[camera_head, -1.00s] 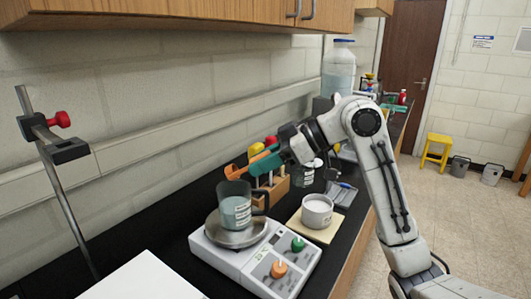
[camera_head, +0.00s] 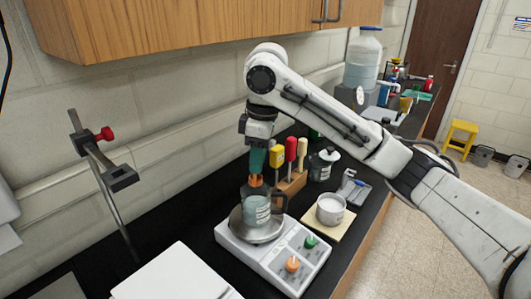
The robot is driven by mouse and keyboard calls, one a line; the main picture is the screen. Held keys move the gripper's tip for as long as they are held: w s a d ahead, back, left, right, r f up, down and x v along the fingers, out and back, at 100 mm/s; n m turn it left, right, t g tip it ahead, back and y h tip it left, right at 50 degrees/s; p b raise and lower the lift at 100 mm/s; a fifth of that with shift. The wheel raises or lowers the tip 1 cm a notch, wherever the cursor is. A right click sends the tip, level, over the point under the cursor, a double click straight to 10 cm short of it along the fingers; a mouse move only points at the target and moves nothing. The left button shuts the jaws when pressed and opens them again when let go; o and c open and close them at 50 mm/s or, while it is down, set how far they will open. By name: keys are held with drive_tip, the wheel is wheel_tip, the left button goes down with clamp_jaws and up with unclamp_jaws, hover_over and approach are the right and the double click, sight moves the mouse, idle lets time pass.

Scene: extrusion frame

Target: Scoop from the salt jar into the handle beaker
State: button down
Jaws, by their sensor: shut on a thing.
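The salt jar (camera_head: 331,210) is a short, wide open tub of white powder, on a pale square mat right of the balance. My gripper (camera_head: 256,182) points down over the mouth of the handle beaker, left of the salt jar. It is shut on a tool, seemingly a scoop. Its lower end is hidden at the beaker, so I cannot tell whether it carries salt.
The white balance (camera_head: 280,262) has a green and an orange knob. A wooden block (camera_head: 292,184) with upright handles and a dark labelled jar (camera_head: 322,165) stand behind. A clamp stand (camera_head: 112,178) is at left. A white board (camera_head: 170,275) lies in front.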

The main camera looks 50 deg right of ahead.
drive_tip(key=shift+w+a+r+g+h, duration=0.2)
drive_tip(key=shift+w+r+g+h, duration=0.2)
drive_tip(key=shift+w+g, duration=0.1)
drive_tip(key=shift+s+r, duration=0.15)
drive_tip(key=shift+r, duration=1.6)
